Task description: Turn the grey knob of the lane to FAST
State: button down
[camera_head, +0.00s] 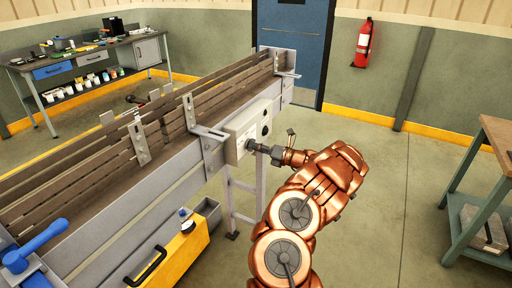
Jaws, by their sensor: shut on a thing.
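The lane (100,172) runs diagonally from the lower left to the upper middle, with brown slats between grey metal sides. A pale control box (238,128) is mounted on its near side. A dark round control (265,129) shows on the box's right part. My gripper (254,146) reaches the lower part of the box's face from the right and is shut on the knob there. The gripper hides that knob, so its pointer, its colour and the FAST mark cannot be made out.
A yellow case (172,258) with a black handle stands beside the lane at the lower left. A blue part (33,246) sits at the lane's near end. A workbench (487,190) stands at the right. The floor behind my arm is clear.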

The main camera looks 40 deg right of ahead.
jog(key=c, duration=1.1)
grip_release()
jog(key=v, duration=1.2)
